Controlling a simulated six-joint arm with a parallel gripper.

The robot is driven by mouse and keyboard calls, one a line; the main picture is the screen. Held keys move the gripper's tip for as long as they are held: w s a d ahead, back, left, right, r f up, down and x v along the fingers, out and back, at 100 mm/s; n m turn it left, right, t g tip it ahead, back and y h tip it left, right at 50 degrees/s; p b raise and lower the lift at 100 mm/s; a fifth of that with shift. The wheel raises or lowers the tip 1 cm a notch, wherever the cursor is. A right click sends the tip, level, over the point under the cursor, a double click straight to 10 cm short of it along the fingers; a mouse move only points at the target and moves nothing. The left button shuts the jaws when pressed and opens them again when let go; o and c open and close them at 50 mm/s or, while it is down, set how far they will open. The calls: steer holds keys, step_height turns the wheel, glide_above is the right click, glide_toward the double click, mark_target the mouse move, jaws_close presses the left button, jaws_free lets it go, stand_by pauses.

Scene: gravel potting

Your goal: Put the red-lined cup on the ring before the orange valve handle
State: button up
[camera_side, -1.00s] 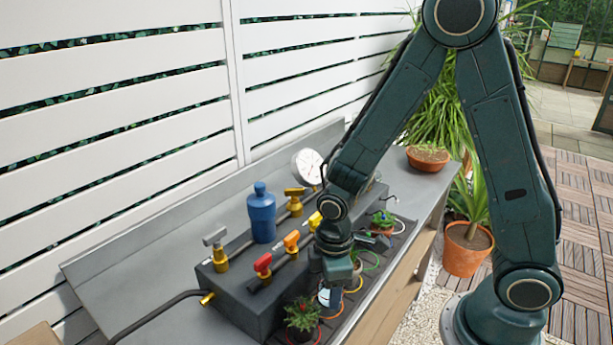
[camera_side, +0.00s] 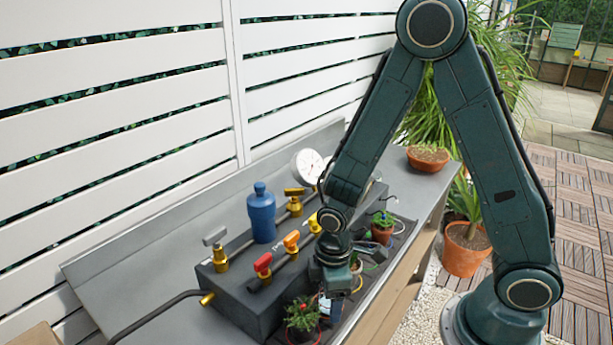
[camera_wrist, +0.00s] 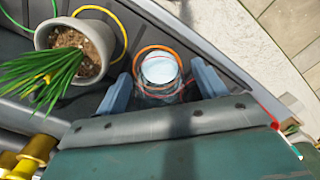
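The red-lined cup (camera_wrist: 160,72) is clear with a pale inside and a thin red line; in the wrist view it sits between my fingers. An orange ring (camera_wrist: 158,48) shows around its far side; I cannot tell whether the cup rests inside it. My gripper (camera_wrist: 162,84) is open, with a finger on each side and a visible gap to the cup. In the side view my gripper (camera_side: 336,284) points down at the bench's front strip and mostly hides the cup. The orange valve handle (camera_side: 291,240) stands on the dark block behind.
A red valve handle (camera_side: 262,263) and a blue bottle (camera_side: 262,214) stand nearby. A potted plant (camera_side: 302,317) is to the front left of my gripper. A grey pot (camera_wrist: 95,38) with spiky leaves stands close to my left finger, near a yellow ring (camera_wrist: 120,22).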

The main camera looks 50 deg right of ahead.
steer(key=shift+r, duration=0.2)
step_height(320, 180, up, 12)
stand_by(1.0)
stand_by(0.5)
steer(key=s+d+r+m+t, duration=0.2)
steer(key=s+d+r+m, duration=0.1)
steer(key=r, duration=0.4)
steer(key=s+d+r+m+t, duration=0.3)
steer(key=s+r+m, duration=0.3)
steer(key=s+r, duration=0.1)
steer(key=shift+s+d+r+t, duration=0.2)
steer(key=shift+s+t, duration=0.1)
steer(key=shift+s, duration=0.25)
stand_by(0.9)
